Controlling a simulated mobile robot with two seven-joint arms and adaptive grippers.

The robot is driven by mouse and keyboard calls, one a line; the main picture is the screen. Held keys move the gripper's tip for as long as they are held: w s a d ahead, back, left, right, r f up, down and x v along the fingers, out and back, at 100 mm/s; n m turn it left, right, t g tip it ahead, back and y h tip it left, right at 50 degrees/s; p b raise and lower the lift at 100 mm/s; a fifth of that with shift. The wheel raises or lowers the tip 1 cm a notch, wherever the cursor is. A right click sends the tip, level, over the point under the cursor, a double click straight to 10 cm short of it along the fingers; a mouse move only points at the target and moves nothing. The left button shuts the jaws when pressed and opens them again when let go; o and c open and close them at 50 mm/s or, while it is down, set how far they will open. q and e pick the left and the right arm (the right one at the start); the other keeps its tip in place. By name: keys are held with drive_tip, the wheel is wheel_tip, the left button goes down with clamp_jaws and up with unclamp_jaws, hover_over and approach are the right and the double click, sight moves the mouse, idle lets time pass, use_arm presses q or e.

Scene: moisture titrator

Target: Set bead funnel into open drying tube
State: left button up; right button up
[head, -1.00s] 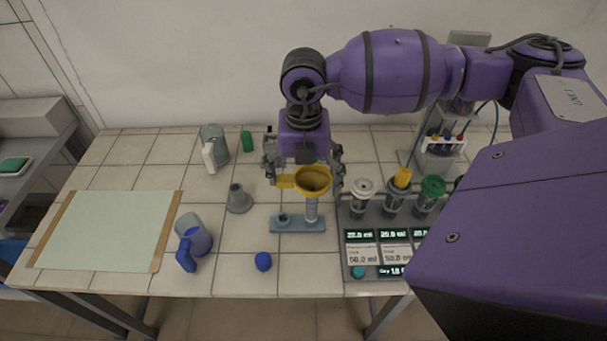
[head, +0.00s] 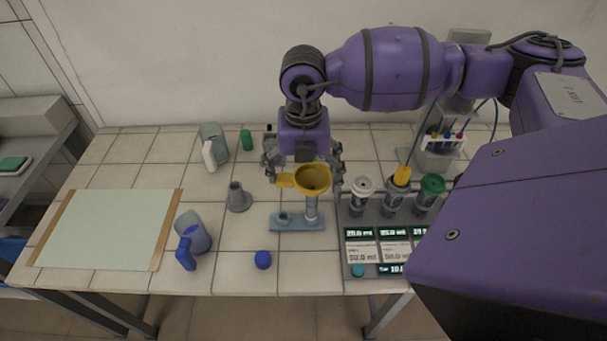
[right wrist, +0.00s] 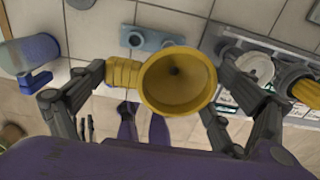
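The yellow bead funnel (head: 313,180) is upright, its bowl facing up and a side tab pointing left. Its spout end is hidden behind the bowl. My right gripper (head: 304,178) points down around it. In the right wrist view one finger meets the tab's end and the other meets the far rim of the funnel (right wrist: 178,82), so it appears shut on the funnel. The clear drying tube (head: 311,208) stands upright in a blue-grey stand (head: 290,224), directly below the funnel. Whether the spout is inside the tube is hidden. My left gripper is not in view.
A grey rack (head: 355,226) with capped tubes and displays stands close on the right. A pale green mat (head: 105,230) lies far left.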

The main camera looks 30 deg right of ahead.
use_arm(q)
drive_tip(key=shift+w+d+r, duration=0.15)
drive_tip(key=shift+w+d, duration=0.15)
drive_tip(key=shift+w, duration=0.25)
use_arm(e)
drive_tip(key=shift+r, duration=0.1)
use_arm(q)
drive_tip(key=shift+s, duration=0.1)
use_arm(e)
drive_tip(key=o, duration=0.6)
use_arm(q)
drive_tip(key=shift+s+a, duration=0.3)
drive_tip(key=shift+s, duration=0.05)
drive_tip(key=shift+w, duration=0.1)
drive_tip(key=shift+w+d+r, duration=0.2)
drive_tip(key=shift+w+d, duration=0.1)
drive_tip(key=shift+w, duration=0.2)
